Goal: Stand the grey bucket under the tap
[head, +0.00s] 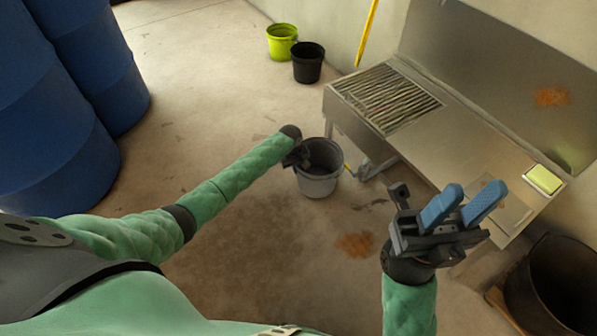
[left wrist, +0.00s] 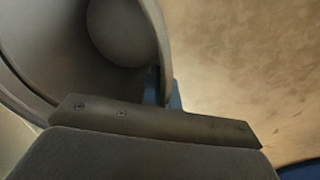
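The grey bucket (head: 319,181) is upright on or just above the floor in the middle of the head view; I cannot tell which. My left gripper (head: 299,157) is at its left rim. In the left wrist view, the bucket (left wrist: 90,40) fills the upper left, and blue fingertips (left wrist: 174,97) show close against both sides of its wall, so the gripper appears shut on it. My right gripper (head: 462,206) is open and empty, its two blue fingers apart, in front of the metal sink bench. I see no tap in either view.
The metal bench (head: 450,135) has a slatted grate (head: 387,97) and a green sponge (head: 543,179). A black bucket (head: 308,65) and a lime bucket (head: 281,44) stand behind. Blue barrels (head: 45,140) are left, a large dark tub (head: 560,285) right. Floor between is mostly clear.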

